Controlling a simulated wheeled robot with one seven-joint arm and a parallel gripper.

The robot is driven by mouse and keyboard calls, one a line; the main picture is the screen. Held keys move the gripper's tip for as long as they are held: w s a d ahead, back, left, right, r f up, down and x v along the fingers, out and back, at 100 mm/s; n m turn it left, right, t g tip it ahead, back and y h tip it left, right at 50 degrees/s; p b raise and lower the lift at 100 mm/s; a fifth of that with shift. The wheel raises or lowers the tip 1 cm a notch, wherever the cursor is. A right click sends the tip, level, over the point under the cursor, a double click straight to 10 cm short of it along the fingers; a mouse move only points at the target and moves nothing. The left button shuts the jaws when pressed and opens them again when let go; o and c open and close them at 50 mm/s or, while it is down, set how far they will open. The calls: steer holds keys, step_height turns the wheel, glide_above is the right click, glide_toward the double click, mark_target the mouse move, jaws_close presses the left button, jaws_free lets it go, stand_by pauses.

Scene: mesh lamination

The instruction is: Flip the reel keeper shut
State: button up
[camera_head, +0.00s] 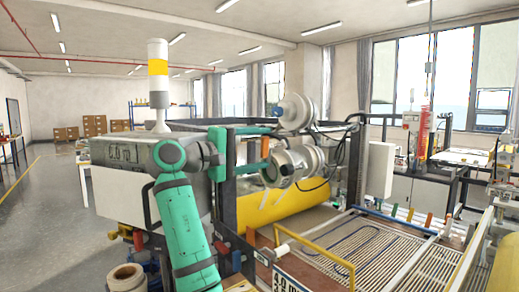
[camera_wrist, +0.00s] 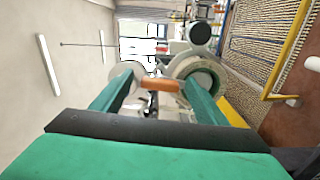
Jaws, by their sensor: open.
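My gripper (camera_head: 264,149) is at the machine's reel end, with its two green fingers spread apart. In the wrist view my gripper (camera_wrist: 160,78) is open. A short orange-brown bar (camera_wrist: 161,85), which looks like the reel keeper's handle, shows between the fingertips; it also shows in the head view (camera_head: 264,148). I cannot tell whether a finger touches it. The lower reel end (camera_head: 290,165) and the upper reel end (camera_head: 296,112) are pale, round metal parts beyond the gripper. A pale ring (camera_wrist: 197,73) sits behind the right finger in the wrist view. The keeper's hinge is hidden.
A yellow roll (camera_head: 300,200) lies below the reels. A yellow guard rail (camera_head: 315,255) and a slatted bed (camera_head: 370,245) are at the right. A grey machine box (camera_head: 125,155) with a signal tower (camera_head: 158,75) stands at the left. Open floor (camera_head: 45,220) is at far left.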

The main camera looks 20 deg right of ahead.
steer(key=v, duration=1)
steer(key=shift+a, duration=0.25)
steer(key=shift+a, duration=0.15)
